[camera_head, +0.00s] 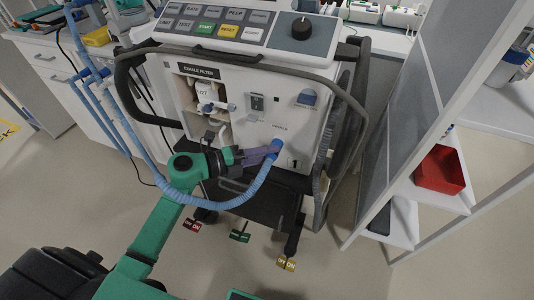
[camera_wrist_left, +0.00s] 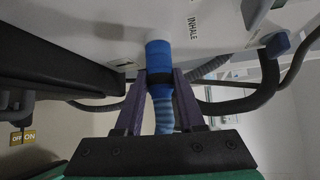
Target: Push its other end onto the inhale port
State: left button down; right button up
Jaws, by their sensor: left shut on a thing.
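The ventilator (camera_head: 285,105) is a white cabinet on wheels with a front panel. My left gripper (camera_head: 270,150) is shut on the blue hose end (camera_head: 276,146) at the lower right of the front face, under the inhale label. In the left wrist view the blue cuff (camera_wrist_left: 158,55) stands between my purple fingers (camera_wrist_left: 160,85), its far end against the white face beside the word INHALE (camera_wrist_left: 193,28). The inhale port itself is hidden behind the cuff, so I cannot tell how deep it sits. The corrugated blue hose (camera_head: 222,205) hangs in a loop to the left.
Pedal tags (camera_head: 240,236) hang near the floor. A shelf with a red bin (camera_head: 439,170) stands right.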

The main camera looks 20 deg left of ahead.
pick_arm(q)
jog(key=shift+c, duration=2.2)
grip_release()
